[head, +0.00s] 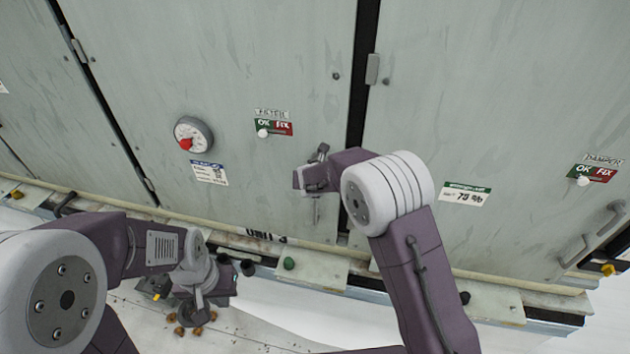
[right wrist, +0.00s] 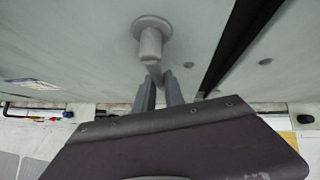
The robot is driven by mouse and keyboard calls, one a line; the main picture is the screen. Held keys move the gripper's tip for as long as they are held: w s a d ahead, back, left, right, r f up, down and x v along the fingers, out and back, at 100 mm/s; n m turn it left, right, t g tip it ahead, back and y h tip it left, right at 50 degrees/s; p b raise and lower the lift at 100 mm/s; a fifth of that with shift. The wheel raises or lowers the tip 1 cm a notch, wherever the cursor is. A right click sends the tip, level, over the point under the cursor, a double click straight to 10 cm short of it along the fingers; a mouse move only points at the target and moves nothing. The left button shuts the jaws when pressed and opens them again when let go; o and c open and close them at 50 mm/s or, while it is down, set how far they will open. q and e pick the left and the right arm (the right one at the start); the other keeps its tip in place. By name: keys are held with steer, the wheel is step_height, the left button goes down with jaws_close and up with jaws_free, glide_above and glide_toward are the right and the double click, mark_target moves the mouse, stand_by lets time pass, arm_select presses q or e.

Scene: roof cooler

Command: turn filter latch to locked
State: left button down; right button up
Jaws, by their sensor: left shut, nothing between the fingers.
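The filter latch shows best in the right wrist view, as a grey round knob (right wrist: 151,42) on the pale panel with a short lever running down from it. My right gripper (right wrist: 160,80) is just below the knob, its two fingers apart. The lever's lower end is at the fingertips; I cannot tell if they touch it. In the head view my right gripper (head: 318,160) is against the panel and largely covers the latch. My left gripper (head: 192,308) is shut and empty, low at the left, away from the panel.
A dial with a red mark (head: 193,135) and an OK/FIX label (head: 273,128) with a white slider are left of the latch. Another OK/FIX label (head: 592,174) is at the right. A ledge with knobs (head: 289,264) runs below. A dark gap (right wrist: 235,45) is right of the latch.

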steer(key=o, duration=0.4)
steer(key=v, duration=0.9)
steer(key=shift+r, duration=0.1)
steer(key=shift+w, duration=0.1)
